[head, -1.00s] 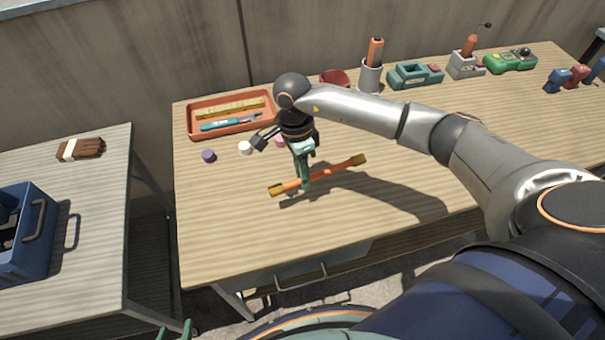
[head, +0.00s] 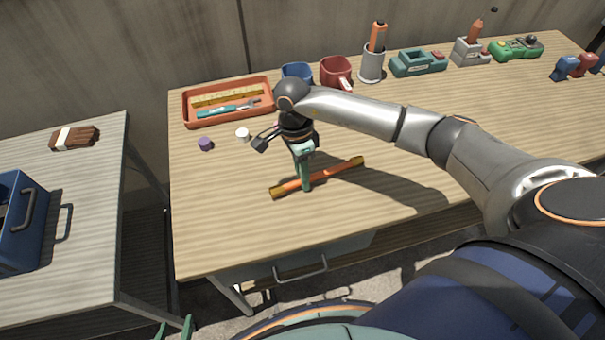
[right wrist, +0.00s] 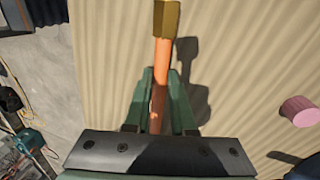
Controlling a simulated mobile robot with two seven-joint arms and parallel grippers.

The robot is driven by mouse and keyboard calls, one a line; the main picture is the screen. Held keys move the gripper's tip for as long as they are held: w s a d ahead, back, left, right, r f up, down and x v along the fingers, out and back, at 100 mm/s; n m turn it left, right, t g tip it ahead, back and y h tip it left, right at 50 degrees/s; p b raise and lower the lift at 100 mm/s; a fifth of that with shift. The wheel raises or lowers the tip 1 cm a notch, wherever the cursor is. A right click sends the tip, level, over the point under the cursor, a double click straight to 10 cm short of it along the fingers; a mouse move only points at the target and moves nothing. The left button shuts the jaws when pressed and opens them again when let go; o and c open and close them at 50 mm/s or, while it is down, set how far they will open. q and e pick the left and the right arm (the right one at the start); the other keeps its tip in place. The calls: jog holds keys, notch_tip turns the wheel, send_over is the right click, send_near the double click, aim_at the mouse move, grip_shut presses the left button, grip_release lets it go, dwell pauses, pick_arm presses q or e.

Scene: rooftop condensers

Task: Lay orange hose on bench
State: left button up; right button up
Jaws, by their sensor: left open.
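The orange hose (head: 325,177) is a straight orange length with yellow-brown ends, lying level over the front part of the wooden bench (head: 235,215). My right gripper (head: 305,186) points down and is shut on the middle of the hose. In the right wrist view the hose (right wrist: 162,55) runs between its green fingers (right wrist: 160,110). The hose's shadow lies close beside it; I cannot tell whether it touches the bench top. My left gripper (head: 174,328) is open and empty at the bottom edge of the head view, mostly out of frame.
A terracotta tray (head: 228,119) with tools, a purple cap (head: 205,144), a white cap (head: 242,134), blue and red mugs (head: 336,71) and chargers stand behind. A pink cap (right wrist: 299,111) shows in the wrist view. The bench front is clear. A side table (head: 95,230) holds a blue toolbox.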

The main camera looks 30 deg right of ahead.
jog(key=o, duration=0.5)
jog(key=shift+c, duration=0.2)
jog(key=v, duration=1.2)
jog(key=shift+r+b, duration=0.3)
jog(key=shift+b, duration=0.05)
